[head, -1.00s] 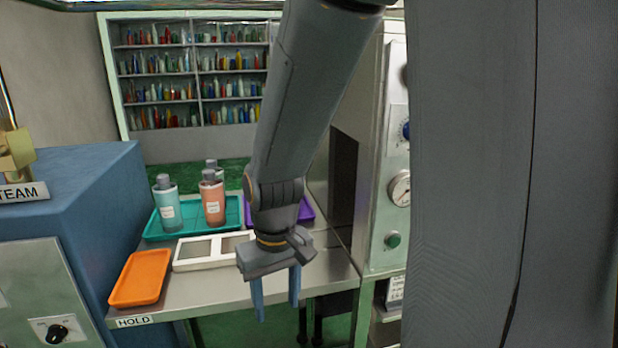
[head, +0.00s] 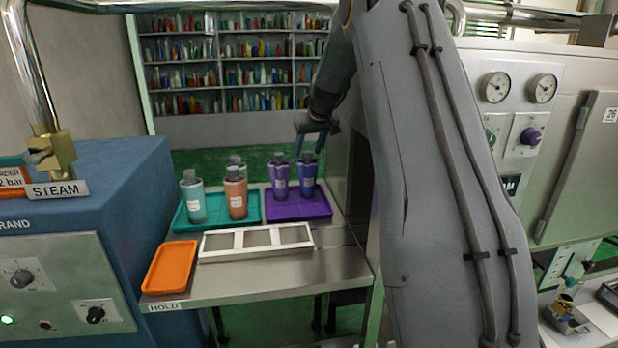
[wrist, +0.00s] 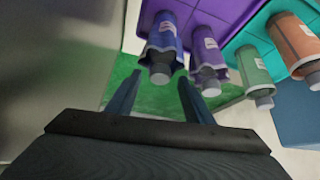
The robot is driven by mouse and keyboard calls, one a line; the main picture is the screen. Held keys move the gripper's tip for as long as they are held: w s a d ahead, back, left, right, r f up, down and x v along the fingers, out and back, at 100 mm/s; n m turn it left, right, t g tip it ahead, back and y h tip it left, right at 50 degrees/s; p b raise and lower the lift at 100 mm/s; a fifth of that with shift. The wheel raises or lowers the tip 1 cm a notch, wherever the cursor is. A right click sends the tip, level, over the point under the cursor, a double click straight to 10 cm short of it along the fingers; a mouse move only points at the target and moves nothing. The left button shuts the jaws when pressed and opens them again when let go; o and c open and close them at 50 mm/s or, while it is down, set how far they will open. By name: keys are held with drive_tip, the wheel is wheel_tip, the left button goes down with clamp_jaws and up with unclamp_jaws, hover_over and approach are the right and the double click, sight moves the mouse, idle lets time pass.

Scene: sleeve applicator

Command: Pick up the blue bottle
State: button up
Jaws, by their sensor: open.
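The blue bottle (head: 308,179), with a grey cap and a pale label, stands upright at the right end of the purple tray (head: 290,212). My gripper (head: 308,155) is open, with its two blue fingers close around the level of that bottle's cap in the head view. In the wrist view the blue bottle (wrist: 166,35) lies just beyond and between the fingertips (wrist: 159,77); I cannot tell whether they touch it. A purple bottle (head: 279,182) stands close to its left, and also shows in the wrist view (wrist: 205,50).
A teal tray (head: 220,220) holds a teal bottle (head: 194,202), an orange-pink bottle (head: 236,199) and one behind. A white divided frame (head: 256,258) and an empty orange tray (head: 170,267) lie in front. A machine cabinet stands right of the table.

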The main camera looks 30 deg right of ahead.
sight(305, 160)
drive_tip(key=shift+p+x, duration=1.25)
drive_tip(key=shift+x, duration=2.15)
drive_tip(key=shift+s+f, duration=0.1)
drive_tip(key=shift+s, duration=0.1)
clamp_jaws()
